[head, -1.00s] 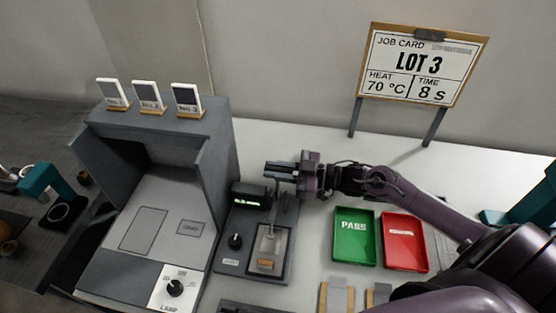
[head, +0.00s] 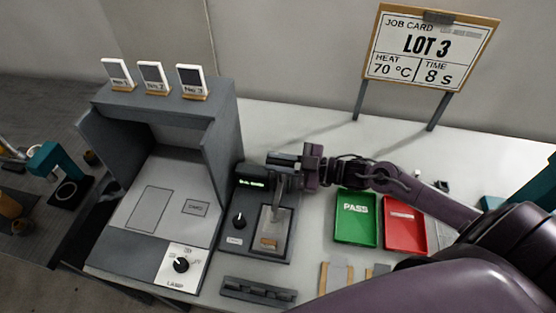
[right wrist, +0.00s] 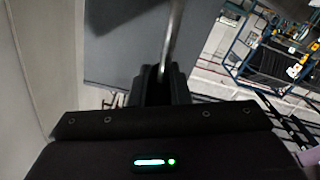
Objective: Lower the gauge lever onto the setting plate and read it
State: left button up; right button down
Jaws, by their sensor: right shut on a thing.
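The gauge (head: 237,241) is a dark box with a lit green display (head: 252,183), a black knob and a setting plate (head: 270,220) on its right part. A small orange-brown piece (head: 269,243) shows at the plate's front end. My right gripper (head: 284,161) is above the back of the gauge, shut on the gauge lever (head: 281,186). The lever hangs down from the jaws toward the plate; whether its tip touches cannot be told. In the right wrist view the lever is a thin metal rod (right wrist: 174,35) running into the jaws (right wrist: 165,80). My left gripper is out of view.
A grey lamp booth (head: 160,215) stands left of the gauge. A green PASS tray (head: 355,218) and a red tray (head: 404,225) lie to the right. A dark slotted rack (head: 258,291) lies in front.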

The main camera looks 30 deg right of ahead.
jog(key=shift+s+f, duration=0.1)
jog(key=shift+f, duration=0.05)
jog(key=c, duration=1.4)
grip_release()
jog(key=shift+o, duration=0.2)
jog(key=v, duration=0.8)
jog(key=shift+b, duration=0.45)
